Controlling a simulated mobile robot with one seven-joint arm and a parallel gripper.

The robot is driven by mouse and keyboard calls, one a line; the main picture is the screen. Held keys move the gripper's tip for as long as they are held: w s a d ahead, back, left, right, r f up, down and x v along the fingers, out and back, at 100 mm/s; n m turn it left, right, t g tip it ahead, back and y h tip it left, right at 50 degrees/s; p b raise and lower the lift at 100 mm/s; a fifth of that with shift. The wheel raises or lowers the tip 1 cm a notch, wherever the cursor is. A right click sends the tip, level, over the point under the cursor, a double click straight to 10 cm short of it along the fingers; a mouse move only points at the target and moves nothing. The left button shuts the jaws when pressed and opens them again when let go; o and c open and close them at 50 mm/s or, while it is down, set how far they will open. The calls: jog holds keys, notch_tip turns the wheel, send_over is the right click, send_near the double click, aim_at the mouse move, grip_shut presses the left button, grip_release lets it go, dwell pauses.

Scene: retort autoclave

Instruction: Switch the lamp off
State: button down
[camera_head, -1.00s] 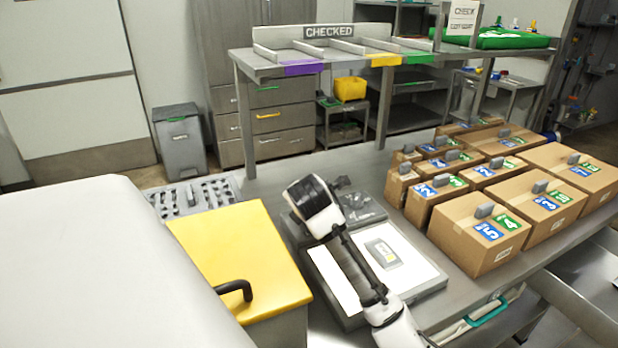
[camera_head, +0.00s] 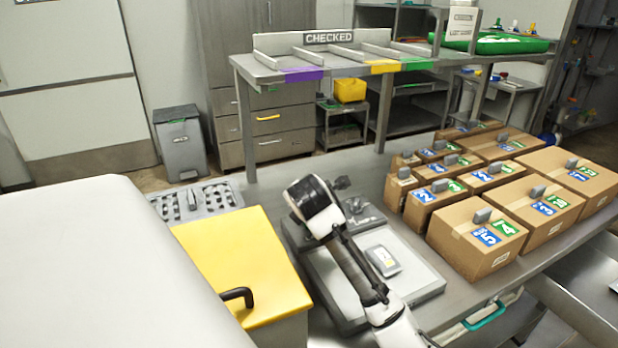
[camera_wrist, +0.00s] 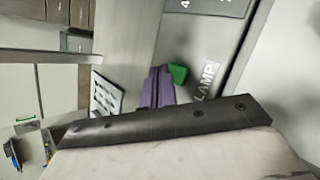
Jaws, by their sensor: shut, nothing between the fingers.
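The lamp looks like the flat light panel (camera_head: 413,268) on the bench in the head view; its top is dull grey. In the wrist view a plate carries the label LAMP (camera_wrist: 207,82), with a small green switch (camera_wrist: 178,74) beside it. My gripper (camera_wrist: 160,72) shows as two purple fingers, shut together and empty, with their tips close beside the green switch. I cannot tell whether they touch it. In the head view my arm reaches over the panel's left part, and the fingers and switch are hidden there.
A small grey device (camera_head: 383,260) lies on the panel. Several cardboard boxes (camera_head: 478,238) stand to the right. A yellow lid (camera_head: 235,262) with a black handle and a grey pegged tray (camera_head: 195,201) are at left. A raised CHECKED shelf (camera_head: 333,66) stands behind.

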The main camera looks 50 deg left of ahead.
notch_tip(320, 180, up, 6)
jog(key=p, duration=0.5)
dwell(0.5)
